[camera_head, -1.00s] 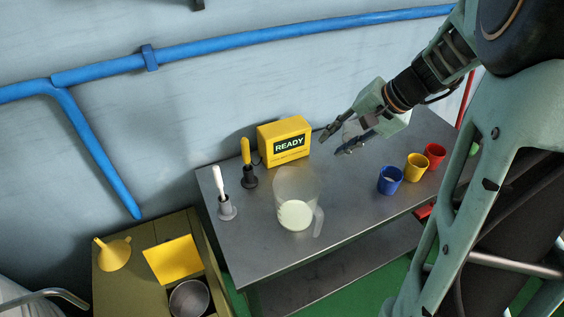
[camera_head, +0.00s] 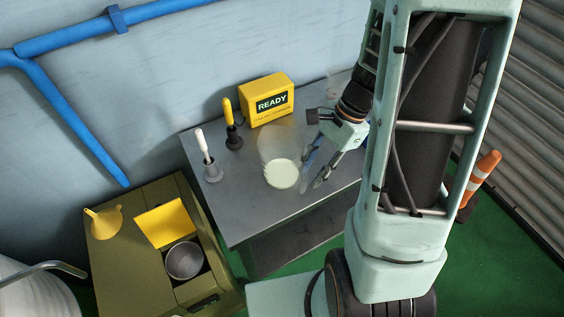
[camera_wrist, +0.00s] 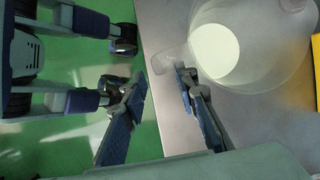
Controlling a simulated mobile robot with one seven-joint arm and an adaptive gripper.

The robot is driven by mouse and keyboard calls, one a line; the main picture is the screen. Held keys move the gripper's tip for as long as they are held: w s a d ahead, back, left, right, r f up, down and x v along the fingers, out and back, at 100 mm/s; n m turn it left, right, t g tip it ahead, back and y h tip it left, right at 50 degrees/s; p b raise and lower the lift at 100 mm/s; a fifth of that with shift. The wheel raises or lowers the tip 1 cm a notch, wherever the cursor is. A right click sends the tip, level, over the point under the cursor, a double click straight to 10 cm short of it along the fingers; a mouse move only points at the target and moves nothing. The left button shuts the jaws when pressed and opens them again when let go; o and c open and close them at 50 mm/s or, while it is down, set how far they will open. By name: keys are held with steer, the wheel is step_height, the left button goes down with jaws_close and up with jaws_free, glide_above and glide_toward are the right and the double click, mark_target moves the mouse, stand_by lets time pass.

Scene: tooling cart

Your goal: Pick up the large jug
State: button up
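The large jug (camera_head: 281,173) is clear, holds pale liquid, and stands upright on the grey metal table; it also shows in the wrist view (camera_wrist: 216,54). Its clear handle (camera_wrist: 168,58) points toward my gripper. My gripper (camera_head: 314,172) is open and empty, low on the right of the jug. In the wrist view the two fingertips (camera_wrist: 160,75) are spread, with the handle just ahead of and between them. I cannot tell whether a finger touches the jug.
The yellow READY box (camera_head: 267,99) stands behind the jug. A yellow-handled tool (camera_head: 230,125) and a white-handled tool (camera_head: 206,156) stand upright at its left. A olive cabinet (camera_head: 140,260) with a yellow funnel (camera_head: 103,221) and metal pot (camera_head: 185,260) is at lower left.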

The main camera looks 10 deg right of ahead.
mark_target(303, 191)
steer(key=x, duration=0.5)
steer(key=shift+a+f+b, duration=0.15)
steer(key=shift+f+b, duration=0.2)
steer(key=shift+c, duration=0.4)
jaws_close()
